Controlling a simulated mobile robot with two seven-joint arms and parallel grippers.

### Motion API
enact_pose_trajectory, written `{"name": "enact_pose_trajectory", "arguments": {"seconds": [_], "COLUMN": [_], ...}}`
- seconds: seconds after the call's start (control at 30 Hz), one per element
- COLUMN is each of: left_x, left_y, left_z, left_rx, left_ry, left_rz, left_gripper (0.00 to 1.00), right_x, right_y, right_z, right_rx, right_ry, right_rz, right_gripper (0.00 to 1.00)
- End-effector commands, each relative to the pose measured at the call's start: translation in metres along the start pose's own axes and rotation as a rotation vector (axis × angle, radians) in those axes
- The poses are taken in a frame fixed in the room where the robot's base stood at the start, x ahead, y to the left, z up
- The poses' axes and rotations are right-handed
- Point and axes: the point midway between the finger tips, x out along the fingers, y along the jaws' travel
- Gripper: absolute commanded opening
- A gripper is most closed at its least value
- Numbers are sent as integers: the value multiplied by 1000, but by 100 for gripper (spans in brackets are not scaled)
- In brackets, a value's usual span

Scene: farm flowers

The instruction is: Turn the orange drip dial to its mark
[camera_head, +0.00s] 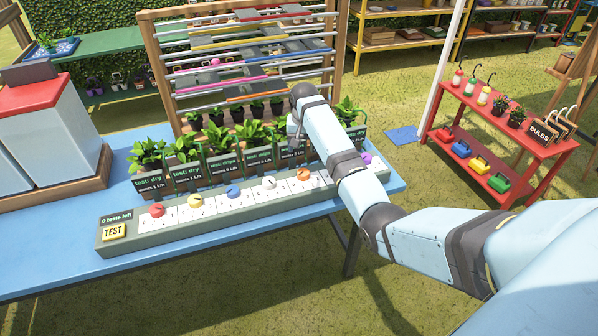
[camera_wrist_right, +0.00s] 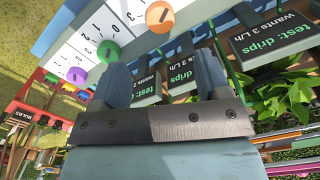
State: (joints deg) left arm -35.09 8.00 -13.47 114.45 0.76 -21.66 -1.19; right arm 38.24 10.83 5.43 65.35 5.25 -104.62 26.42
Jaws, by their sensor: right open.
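The orange drip dial (camera_head: 303,174) sits on the long grey control panel (camera_head: 180,234) on the blue table. It also shows at the top edge of the right wrist view (camera_wrist_right: 158,14), cut off by the frame, with a short dark line on its face. My right gripper (camera_head: 296,140) is over the plant row behind the panel, partly hidden by its own arm. In the wrist view its two fingers (camera_wrist_right: 160,62) are apart with no dial between them. The orange dial lies beyond the fingertips, apart from them. My left gripper is out of view.
Several other coloured dials line the panel, including a white dial (camera_head: 269,183), a green dial (camera_wrist_right: 108,52) and a purple dial (camera_wrist_right: 76,76). Potted plants with dark signs (camera_wrist_right: 273,42) stand close behind. A yellow TEST button (camera_head: 114,232) is at the left end.

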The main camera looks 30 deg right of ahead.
Motion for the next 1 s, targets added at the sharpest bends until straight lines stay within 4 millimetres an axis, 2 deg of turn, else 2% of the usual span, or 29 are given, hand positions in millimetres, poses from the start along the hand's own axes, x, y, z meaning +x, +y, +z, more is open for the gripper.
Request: {"name": "enact_pose_trajectory", "arguments": {"seconds": [0.1,0.3,0.5,0.7,0.93,0.97,1.0], "left_x": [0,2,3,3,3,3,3], "left_y": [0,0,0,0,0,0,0], "left_z": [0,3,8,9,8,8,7], "left_rx": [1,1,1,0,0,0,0], "left_ry": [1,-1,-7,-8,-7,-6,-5], "left_rz": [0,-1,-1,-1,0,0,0], "left_gripper": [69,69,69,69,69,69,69], "right_x": [28,70,97,107,107,107,107], "right_y": [0,0,0,0,0,0,0], "right_z": [1,1,0,0,0,0,0], "right_rx": [-1,-1,-1,-1,-1,-2,-1], "right_ry": [-3,-2,0,2,2,2,2], "right_rz": [2,1,0,-1,0,-1,-1], "right_gripper": [70,70,70,70,70,65,56]}}
